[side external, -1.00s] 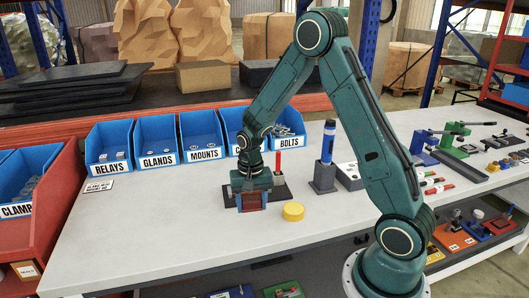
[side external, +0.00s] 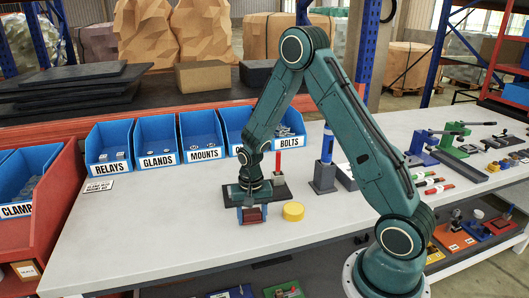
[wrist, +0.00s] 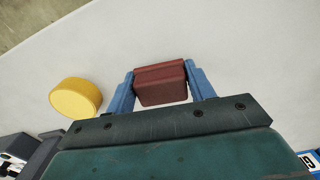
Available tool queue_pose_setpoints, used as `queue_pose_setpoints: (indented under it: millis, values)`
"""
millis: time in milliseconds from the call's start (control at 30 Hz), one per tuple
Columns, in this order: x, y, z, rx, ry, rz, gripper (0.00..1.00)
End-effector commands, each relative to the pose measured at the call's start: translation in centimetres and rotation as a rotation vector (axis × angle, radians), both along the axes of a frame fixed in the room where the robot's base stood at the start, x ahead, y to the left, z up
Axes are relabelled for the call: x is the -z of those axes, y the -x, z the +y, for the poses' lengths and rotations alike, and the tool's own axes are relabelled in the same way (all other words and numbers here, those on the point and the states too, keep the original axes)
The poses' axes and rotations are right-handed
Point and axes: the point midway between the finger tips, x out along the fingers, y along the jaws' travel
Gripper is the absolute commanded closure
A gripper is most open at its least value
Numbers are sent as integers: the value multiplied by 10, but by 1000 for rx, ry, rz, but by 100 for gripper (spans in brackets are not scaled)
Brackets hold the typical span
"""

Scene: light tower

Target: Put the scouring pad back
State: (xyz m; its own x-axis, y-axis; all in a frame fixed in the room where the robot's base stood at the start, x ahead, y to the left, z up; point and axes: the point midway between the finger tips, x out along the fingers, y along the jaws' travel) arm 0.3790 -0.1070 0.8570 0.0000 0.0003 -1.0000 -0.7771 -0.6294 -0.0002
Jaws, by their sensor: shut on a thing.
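The scouring pad (side external: 253,216) is a small dark red block. My gripper (side external: 252,214) is shut on it, low over the grey bench top beside a yellow round puck. In the wrist view the pad (wrist: 161,83) sits between the two blue fingers of my gripper (wrist: 161,90), with bare white bench beyond it. I cannot tell whether the pad touches the bench.
The yellow puck (side external: 293,211) stands just right of my gripper. Blue labelled bins (side external: 155,140) line the back. The bench's front left (side external: 150,245) is clear.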

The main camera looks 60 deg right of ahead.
Motion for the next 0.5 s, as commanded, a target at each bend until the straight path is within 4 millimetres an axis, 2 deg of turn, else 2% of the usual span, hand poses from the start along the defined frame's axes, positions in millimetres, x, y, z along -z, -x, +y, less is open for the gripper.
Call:
queue_pose_setpoints:
  millis: [500]
  values:
    - [9,0,0,0,0,0,83]
